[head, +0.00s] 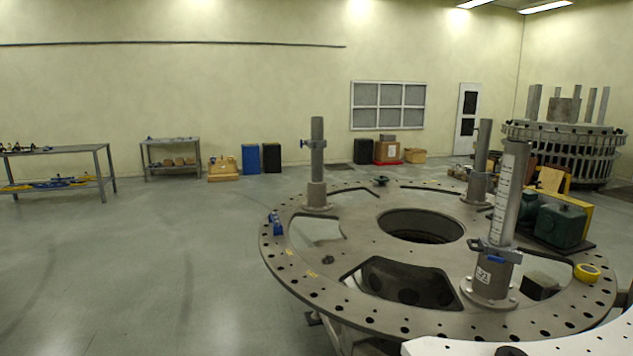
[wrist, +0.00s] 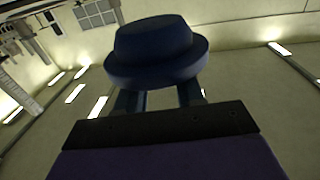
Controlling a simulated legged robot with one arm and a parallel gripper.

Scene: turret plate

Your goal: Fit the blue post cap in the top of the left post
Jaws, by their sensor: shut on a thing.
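The blue post cap (wrist: 152,50) shows large in the wrist view, with a round top and a wider flange. My gripper (wrist: 160,98) is shut on it, with two dark fingers below the flange. In the head view neither the cap nor my gripper shows. The gap between cap and post cannot be told.
Two other posts stand on the plate, one at the front right (head: 508,200) with a scale strip and one behind it (head: 481,160). A small blue item (head: 277,224) sits on the left rim. A green machine (head: 561,224) and yellow tape roll (head: 587,273) lie at right. Floor at left is clear.

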